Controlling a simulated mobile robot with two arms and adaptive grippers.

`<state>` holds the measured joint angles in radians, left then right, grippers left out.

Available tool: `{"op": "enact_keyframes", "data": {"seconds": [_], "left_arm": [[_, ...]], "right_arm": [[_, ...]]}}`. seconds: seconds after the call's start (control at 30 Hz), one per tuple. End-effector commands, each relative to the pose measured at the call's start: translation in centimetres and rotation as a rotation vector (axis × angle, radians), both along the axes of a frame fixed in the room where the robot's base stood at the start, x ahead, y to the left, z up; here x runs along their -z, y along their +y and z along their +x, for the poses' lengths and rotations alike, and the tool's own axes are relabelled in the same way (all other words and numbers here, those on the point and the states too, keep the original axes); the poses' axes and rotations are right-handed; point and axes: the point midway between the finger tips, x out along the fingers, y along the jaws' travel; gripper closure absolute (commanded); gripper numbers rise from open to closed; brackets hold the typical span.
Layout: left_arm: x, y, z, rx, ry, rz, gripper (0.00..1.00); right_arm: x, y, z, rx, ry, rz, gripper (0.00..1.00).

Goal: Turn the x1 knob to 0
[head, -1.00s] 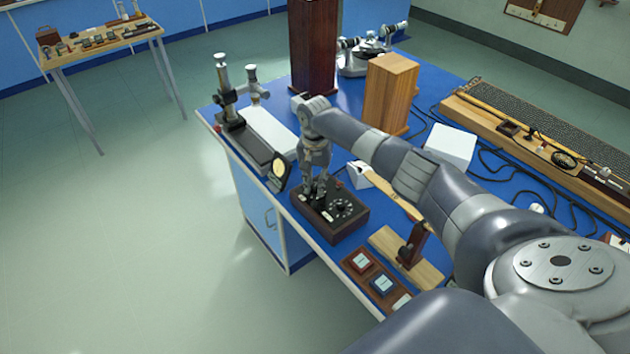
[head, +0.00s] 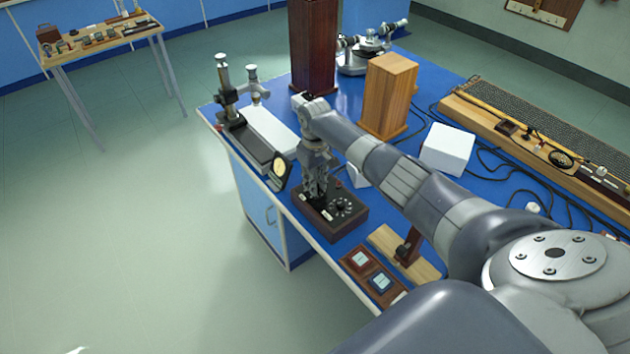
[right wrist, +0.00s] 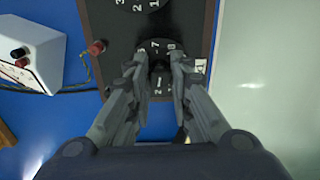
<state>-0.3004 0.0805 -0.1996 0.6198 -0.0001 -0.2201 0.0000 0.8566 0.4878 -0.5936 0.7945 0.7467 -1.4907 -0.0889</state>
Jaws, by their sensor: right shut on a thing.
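The dark decade box (head: 332,229) stands at the near left edge of the blue bench, with dials on its top. My right gripper (head: 317,196) points down at its left dial. In the right wrist view, my right gripper (right wrist: 157,66) has a finger on each side of a black knob (right wrist: 158,69) and is shut on it. White digits on the dial (right wrist: 155,47) show around the knob, 7 and 8 among them. The fingers hide part of the dial, and I cannot tell the setting. A label by the right finger is partly covered. My left gripper is not in view.
A second dial (head: 342,207) is beside the held knob. A round-faced meter (head: 279,171) stands close behind the box, and a white box (head: 357,176) is to its right. A wooden stand (head: 425,268) and small framed blocks (head: 372,270) lie nearer. Open floor is at left.

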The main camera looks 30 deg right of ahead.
Motion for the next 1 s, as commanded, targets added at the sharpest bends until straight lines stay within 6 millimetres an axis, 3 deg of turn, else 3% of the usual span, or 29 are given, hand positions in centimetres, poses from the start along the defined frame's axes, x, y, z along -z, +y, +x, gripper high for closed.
{"op": "enact_keyframes", "data": {"seconds": [1.0], "left_arm": [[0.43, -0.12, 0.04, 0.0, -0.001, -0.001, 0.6]], "right_arm": [[-0.07, 0.01, 0.1, -0.952, -0.003, 0.001, 1.0]]}}
